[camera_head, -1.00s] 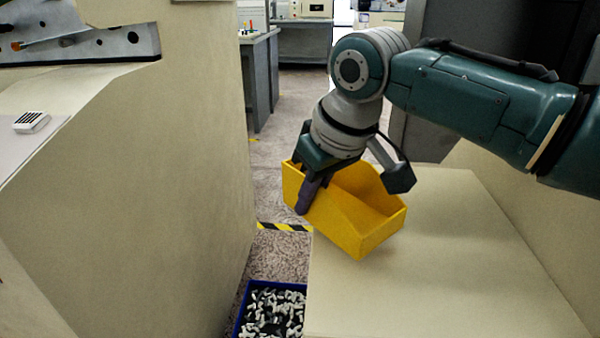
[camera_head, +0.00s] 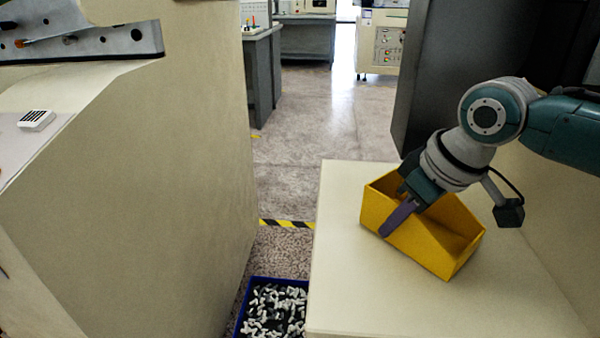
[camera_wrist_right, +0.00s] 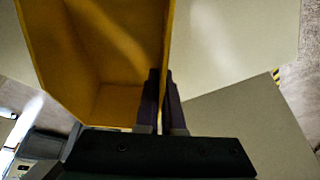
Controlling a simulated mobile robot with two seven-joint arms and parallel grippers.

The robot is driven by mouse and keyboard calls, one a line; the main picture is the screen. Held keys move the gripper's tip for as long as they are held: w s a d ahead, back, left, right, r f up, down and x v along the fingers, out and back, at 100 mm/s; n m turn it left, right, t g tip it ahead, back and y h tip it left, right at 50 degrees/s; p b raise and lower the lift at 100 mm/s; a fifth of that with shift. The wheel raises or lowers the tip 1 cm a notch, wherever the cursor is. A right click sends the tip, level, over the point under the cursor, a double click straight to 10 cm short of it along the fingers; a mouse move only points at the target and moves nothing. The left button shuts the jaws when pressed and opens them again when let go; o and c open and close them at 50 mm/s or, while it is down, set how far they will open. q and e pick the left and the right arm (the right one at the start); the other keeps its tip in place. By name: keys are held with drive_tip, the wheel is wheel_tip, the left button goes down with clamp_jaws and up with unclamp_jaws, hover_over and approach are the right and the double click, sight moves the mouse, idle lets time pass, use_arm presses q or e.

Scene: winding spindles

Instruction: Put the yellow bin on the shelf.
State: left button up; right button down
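The yellow bin (camera_head: 425,240) is on or just above the cream shelf top (camera_head: 350,290) at the right in the head view; I cannot tell whether it touches. It sits turned at an angle, its open side up. My right gripper (camera_head: 402,212) is shut on the bin's near left wall, one finger outside and the other inside. In the right wrist view the two dark fingers (camera_wrist_right: 163,100) pinch the wall of the yellow bin (camera_wrist_right: 100,50). My left gripper is not in view.
A blue crate (camera_head: 243,318) of small black and white parts stands on the floor left of the shelf. A tall cream block (camera_head: 170,180) fills the left. The shelf's front left part is bare. A dark cabinet (camera_head: 440,80) stands behind.

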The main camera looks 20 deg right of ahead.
drive_tip(key=shift+f, duration=0.15)
drive_tip(key=c, duration=1)
unclamp_jaws()
drive_tip(key=shift+c, duration=0.2)
